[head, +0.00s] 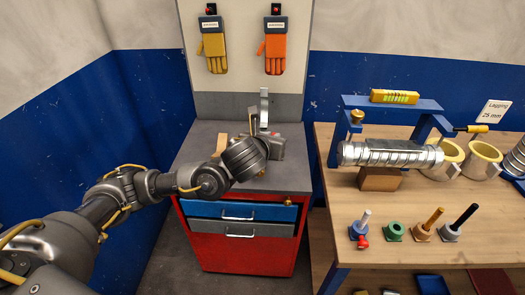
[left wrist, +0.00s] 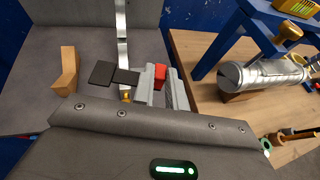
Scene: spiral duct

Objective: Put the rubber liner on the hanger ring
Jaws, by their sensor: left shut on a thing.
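My left gripper (head: 262,140) is over the grey cabinet top. Its fingers are mostly hidden by my wrist in the head view. In the left wrist view a flat black piece, which looks like the rubber liner (left wrist: 103,73), shows just ahead of my gripper body. My left gripper is shut on it, though the grip itself is hard to see. An upright metal strap, apparently the hanger of the hanger ring (head: 264,104), stands just behind; it also shows in the left wrist view (left wrist: 122,30). The black piece overlaps its lower part there; I cannot tell whether they touch. My right gripper is not in view.
A brown block (head: 221,145) sits left of my gripper. A small red part (left wrist: 160,72) shows between grey uprights. The wooden table (head: 400,208) at right holds a spiral duct (head: 390,154), a blue frame (head: 335,140) and several small tools. Gloves (head: 214,52) hang behind.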

